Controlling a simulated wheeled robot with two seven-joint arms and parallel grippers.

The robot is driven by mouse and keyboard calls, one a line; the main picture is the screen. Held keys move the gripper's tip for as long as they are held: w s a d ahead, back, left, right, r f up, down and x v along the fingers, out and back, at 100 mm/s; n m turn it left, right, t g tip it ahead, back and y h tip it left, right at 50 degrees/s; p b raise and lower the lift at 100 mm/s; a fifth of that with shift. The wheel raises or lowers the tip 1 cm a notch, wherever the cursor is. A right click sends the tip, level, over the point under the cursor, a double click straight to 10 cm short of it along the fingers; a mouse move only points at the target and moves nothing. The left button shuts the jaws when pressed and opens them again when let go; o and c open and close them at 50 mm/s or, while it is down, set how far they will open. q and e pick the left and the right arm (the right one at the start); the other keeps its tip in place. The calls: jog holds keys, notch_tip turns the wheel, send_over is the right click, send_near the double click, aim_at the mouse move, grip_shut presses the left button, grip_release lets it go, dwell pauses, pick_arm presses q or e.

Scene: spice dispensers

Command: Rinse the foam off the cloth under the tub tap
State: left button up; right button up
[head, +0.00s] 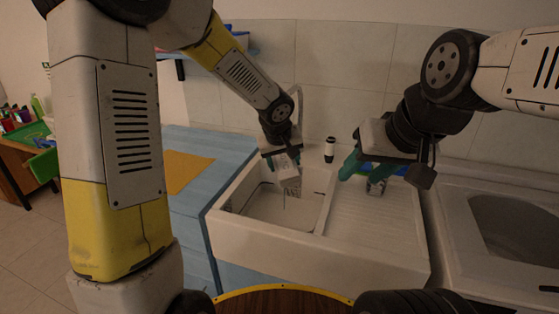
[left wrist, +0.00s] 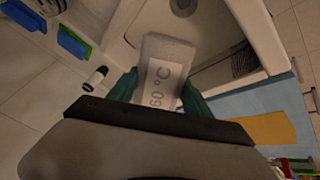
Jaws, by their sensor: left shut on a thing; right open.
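My left gripper (head: 285,160) is shut on a pale grey-white cloth (head: 289,180), held above the basin of the white tub (head: 262,228). In the left wrist view the cloth (left wrist: 164,66) looks like a flat block marked "60 °C" between the green fingers. No foam can be made out on it. A thin curved grey pipe (head: 298,98), possibly the tap, rises behind the left gripper; its outlet is hidden. A faint thin line hangs below the cloth; I cannot tell whether it is water. My right gripper (head: 364,170) is open above the ribbed drainboard.
A black-and-white cylinder (head: 330,150) stands on the tub's back ledge. A blue counter (head: 215,148) with a yellow mat (head: 186,172) lies left; a white appliance (head: 465,200) stands right.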

pick_arm(q)
jog(key=w+f, duration=0.2)
jog(key=w, duration=1.1)
jog(key=shift+w+d+f, duration=0.2)
jog(key=shift+d+f, duration=0.05)
jog(key=shift+f, duration=0.1)
jog(key=shift+d, duration=0.1)
dwell(0.4)
jog(key=shift+d, duration=0.55)
jog(key=shift+a, duration=0.15)
jog(key=shift+a, duration=0.45)
jog(key=shift+d, duration=0.55)
jog(key=shift+s, duration=0.15)
